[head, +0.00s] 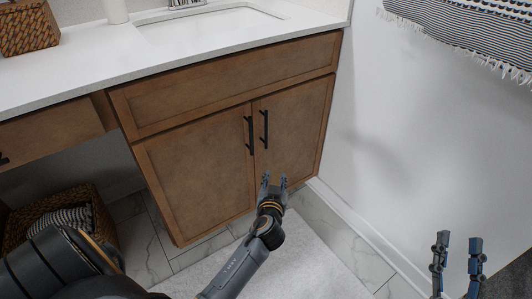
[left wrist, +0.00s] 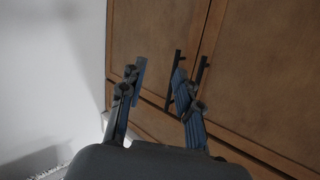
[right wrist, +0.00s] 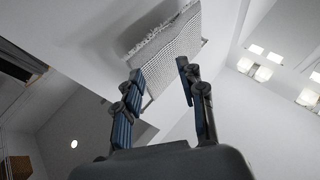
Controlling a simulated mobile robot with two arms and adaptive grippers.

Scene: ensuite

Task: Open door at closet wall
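A brown wooden vanity cabinet has two doors side by side, a left door (head: 197,170) and a right door (head: 291,128). Each has a black vertical bar handle near the middle seam, the left handle (head: 250,135) and the right handle (head: 264,129). Both doors look shut. My left gripper (head: 273,180) is open and empty, in front of the doors and below the handles in the head view. In the left wrist view its fingers (left wrist: 155,76) are apart, with the handles (left wrist: 202,72) beyond the right finger. My right gripper (head: 458,242) is open and empty at the lower right, away from the cabinet.
A white countertop with a sink (head: 210,24) tops the cabinet. A white wall (head: 410,120) stands close on the right, with a fringed striped towel (head: 470,30). A woven basket (head: 75,222) sits under the counter at left. A pale rug (head: 300,262) covers floor in front.

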